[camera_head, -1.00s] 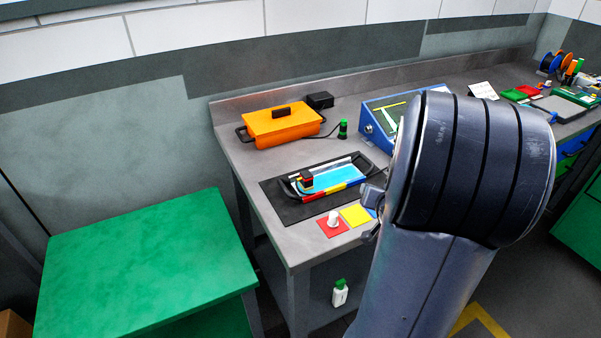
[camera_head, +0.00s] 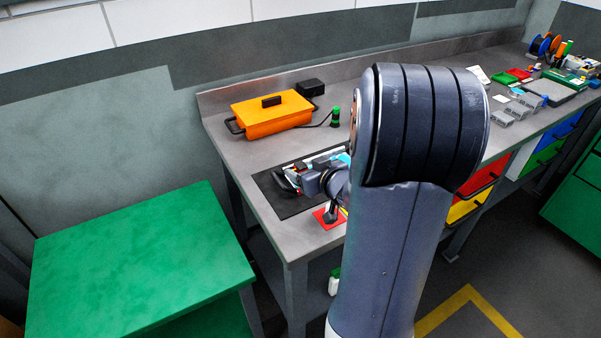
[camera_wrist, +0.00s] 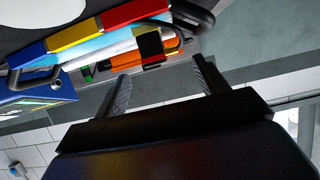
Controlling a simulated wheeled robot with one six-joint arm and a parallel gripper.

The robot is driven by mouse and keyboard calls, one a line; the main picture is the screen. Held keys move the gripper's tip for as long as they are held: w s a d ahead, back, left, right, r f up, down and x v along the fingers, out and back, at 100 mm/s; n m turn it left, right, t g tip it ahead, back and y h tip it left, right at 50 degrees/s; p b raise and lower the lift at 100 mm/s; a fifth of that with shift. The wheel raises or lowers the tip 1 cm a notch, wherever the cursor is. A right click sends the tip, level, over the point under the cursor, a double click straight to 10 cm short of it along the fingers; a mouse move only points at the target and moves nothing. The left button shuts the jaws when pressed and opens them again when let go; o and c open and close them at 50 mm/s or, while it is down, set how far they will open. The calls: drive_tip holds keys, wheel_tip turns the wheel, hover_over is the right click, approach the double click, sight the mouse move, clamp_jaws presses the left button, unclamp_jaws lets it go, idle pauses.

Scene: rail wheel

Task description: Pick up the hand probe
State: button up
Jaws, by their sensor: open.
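A small dark block, which I take to be the hand probe (camera_wrist: 150,44), shows in the wrist view beside the striped red, yellow and blue bar (camera_wrist: 76,35). Its outline partly merges with the orange behind it. My gripper (camera_wrist: 160,70) is open, its two fingers spread with nothing between them, and the block shows beyond the fingertips, apart from them. In the head view my wrist and arm cover the probe and much of the bar. The black mat (camera_head: 288,207) under them shows only at its left and front.
An orange case (camera_head: 272,114) with a black handle stands at the back left of the bench (camera_head: 240,165), beside a green-topped cylinder (camera_head: 335,117). A red card (camera_head: 321,217) with a small upright object lies in front of the mat. A green table (camera_head: 130,260) stands left.

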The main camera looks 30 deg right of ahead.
sight(298, 166)
drive_tip(key=x, duration=0.4)
drive_tip(key=shift+w+a+f, duration=0.2)
drive_tip(key=shift+a, duration=0.1)
drive_tip(key=c, duration=1.1)
drive_tip(key=shift+r, duration=0.1)
